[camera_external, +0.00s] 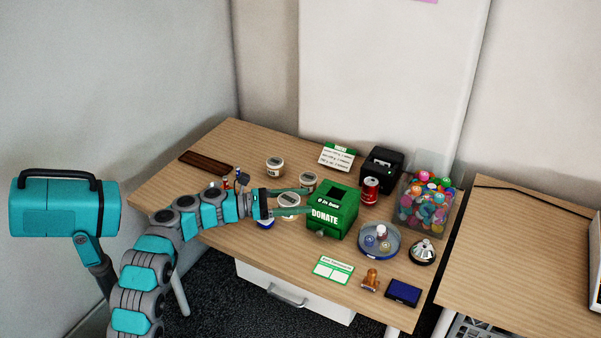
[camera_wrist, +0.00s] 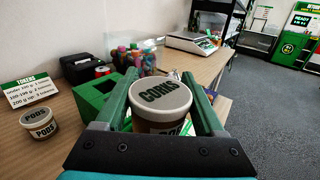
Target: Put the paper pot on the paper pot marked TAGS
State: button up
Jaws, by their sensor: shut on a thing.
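My gripper (camera_external: 290,202) is shut on a paper pot (camera_external: 289,200), with its green fingers on either side of it. In the wrist view the held pot (camera_wrist: 160,95) is upright and its lid reads CORKS. A second pot, marked PODS (camera_wrist: 41,122), stands on the table at left in the wrist view. In the external view two similar pots stand beyond my gripper, one at the back left (camera_external: 275,167) and one nearer the donation box (camera_external: 308,182). Their lettering is too small to read there. I cannot make out a TAGS mark on any pot.
The green donation box (camera_external: 333,215) stands close to my fingertips. A blue-sided item (camera_external: 265,223) is partly hidden below my gripper. A red can (camera_external: 370,190), a black printer (camera_external: 382,163) and a tokens sign (camera_external: 338,157) stand behind.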

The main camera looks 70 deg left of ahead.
aim_at(298, 198)
notch_tip(298, 198, up, 7)
jog(key=shift+f, duration=0.15)
jog(key=w+a+n+y+p, duration=0.1)
jog(key=w+a+p, duration=0.15)
jog(key=a, duration=1.55)
jog(key=w+a+n+y+p, duration=0.1)
jog(key=w+a+y+p, duration=0.15)
jog(key=a, duration=1.55)
jog(key=shift+h, duration=0.35)
jog(key=shift+s+d+f, duration=0.1)
jog(key=shift+s+f, duration=0.1)
jog(key=shift+f, duration=3.6)
jog(key=shift+s+f, duration=0.15)
jog(key=shift+f, duration=3.65)
jog(key=shift+f, duration=0.2)
jog(key=o, duration=1.5)
jog(key=shift+r, duration=0.1)
jog(key=shift+r, duration=0.15)
